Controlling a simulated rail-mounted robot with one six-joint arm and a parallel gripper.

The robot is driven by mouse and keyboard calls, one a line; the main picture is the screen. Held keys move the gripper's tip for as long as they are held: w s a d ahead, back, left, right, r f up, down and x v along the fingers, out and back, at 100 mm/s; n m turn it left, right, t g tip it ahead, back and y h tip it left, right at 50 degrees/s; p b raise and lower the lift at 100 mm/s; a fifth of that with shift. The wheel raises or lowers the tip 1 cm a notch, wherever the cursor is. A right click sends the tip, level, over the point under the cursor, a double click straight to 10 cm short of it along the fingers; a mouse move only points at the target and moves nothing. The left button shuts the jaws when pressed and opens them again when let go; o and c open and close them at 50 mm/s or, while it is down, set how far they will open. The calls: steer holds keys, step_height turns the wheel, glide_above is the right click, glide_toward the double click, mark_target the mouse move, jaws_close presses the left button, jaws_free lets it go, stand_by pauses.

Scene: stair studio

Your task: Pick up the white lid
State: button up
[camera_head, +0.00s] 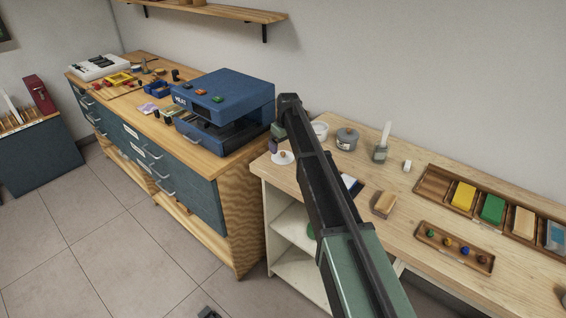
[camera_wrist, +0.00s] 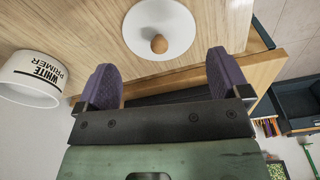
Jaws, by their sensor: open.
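The white lid (camera_wrist: 140,28) is a round disc with a small brown knob (camera_wrist: 159,44). It lies on the light wooden bench near its edge, and in the head view it shows at the bench's left end (camera_head: 283,160). My gripper (camera_wrist: 162,66) is open, with its two purple fingers apart and nothing between them. In the wrist view the lid appears just beyond the fingertips, roughly centred between them. In the head view my gripper (camera_head: 274,146) is right beside or over the lid and partly hides it; I cannot tell its exact height.
A white pot marked "WHITE PRIMER" (camera_wrist: 32,78) stands near the left finger in the wrist view. A grey lidded pot (camera_head: 347,138) and a jar with a white handle (camera_head: 381,148) stand farther right. The blue machine (camera_head: 225,100) is on the neighbouring bench, to the left.

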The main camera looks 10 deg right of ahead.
mark_target(283, 153)
steer(key=f+b, duration=0.4)
steer(key=f, duration=0.1)
steer(key=shift+w+a+f+b, duration=0.1)
steer(key=shift+w+f+b, duration=0.05)
steer(key=shift+w+b, duration=0.2)
steer(key=shift+r, duration=0.25)
steer(key=shift+s+r, duration=0.1)
steer(key=shift+s, duration=0.05)
jaws_close()
